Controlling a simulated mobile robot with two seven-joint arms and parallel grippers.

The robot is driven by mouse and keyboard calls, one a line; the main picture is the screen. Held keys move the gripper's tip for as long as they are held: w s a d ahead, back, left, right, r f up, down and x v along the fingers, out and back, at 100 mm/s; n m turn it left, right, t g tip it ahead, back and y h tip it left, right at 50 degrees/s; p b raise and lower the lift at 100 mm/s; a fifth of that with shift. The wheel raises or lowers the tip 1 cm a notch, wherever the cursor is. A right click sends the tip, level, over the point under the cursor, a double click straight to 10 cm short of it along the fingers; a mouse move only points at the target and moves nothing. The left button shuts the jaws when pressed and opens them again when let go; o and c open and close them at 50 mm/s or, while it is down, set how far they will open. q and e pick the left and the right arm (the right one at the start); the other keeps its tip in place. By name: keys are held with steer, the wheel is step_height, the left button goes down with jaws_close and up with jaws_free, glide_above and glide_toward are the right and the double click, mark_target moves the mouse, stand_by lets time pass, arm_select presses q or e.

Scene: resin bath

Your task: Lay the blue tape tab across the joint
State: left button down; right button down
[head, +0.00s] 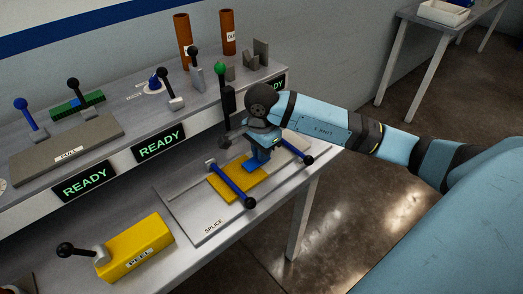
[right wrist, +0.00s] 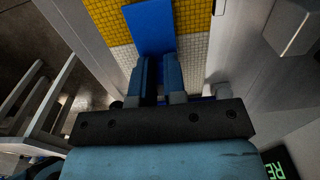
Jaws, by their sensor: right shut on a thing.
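My right gripper (head: 262,146) is shut on the blue tape tab (right wrist: 148,28) and points down over the splice plate (head: 198,222). In the right wrist view its two fingers (right wrist: 157,62) grip the tab's near end, and the tab reaches out flat beyond them. The tab lies over the seam where the yellow woven sheet (right wrist: 190,12) meets the white woven sheet (right wrist: 189,48). I cannot tell whether the tab touches the sheets. In the head view the yellow sheet (head: 225,189) lies under a blue clamp bar (head: 228,181). My left gripper is not in view.
A second blue bar (head: 297,150) lies right of my gripper. A green-knobbed lever (head: 221,70) stands close behind it. A yellow PEEL block (head: 137,250) with a black-knobbed handle is at front left. READY signs (head: 160,142) line the shelf front.

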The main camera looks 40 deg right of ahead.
steer(key=shift+f+b, duration=0.3)
steer(key=shift+f, duration=0.05)
steer(key=shift+f, duration=0.1)
steer(key=c, duration=1.1)
jaws_free()
steer(key=shift+r, duration=0.4)
step_height(320, 180, up, 13)
